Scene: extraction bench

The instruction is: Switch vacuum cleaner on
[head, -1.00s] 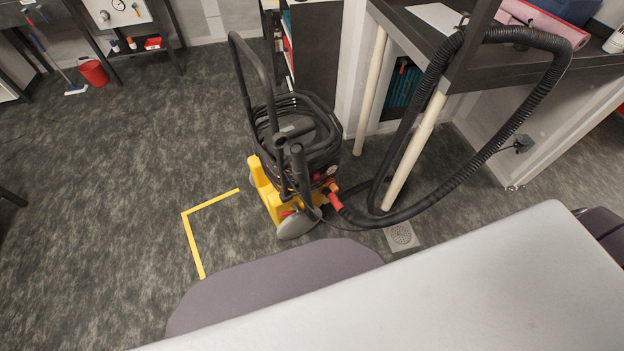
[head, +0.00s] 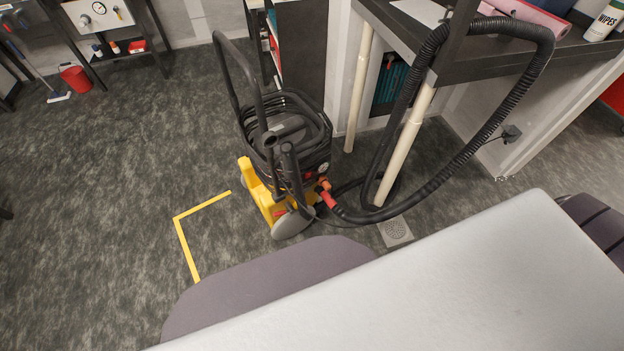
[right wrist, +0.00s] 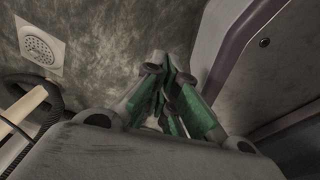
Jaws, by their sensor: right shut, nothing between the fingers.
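The vacuum cleaner (head: 290,140) stands upright on the floor in the head view. It has a black body with a coiled cable, a black push handle (head: 243,75) and a yellow wheeled base (head: 258,192). A dial and red and orange fittings show low on its right side. Its black ribbed hose (head: 490,150) loops up over the bench and back down. My right gripper (right wrist: 167,75) shows in the right wrist view with its green-sided fingers together and nothing between them. It is over the floor, apart from the vacuum cleaner. My left gripper is not in view.
A bench with a cream pipe leg (head: 405,145) stands right of the vacuum cleaner. A floor drain (head: 395,232) lies nearby and also shows in the right wrist view (right wrist: 40,47). Yellow tape (head: 185,240) marks open floor at left. A red bucket (head: 75,77) stands far left.

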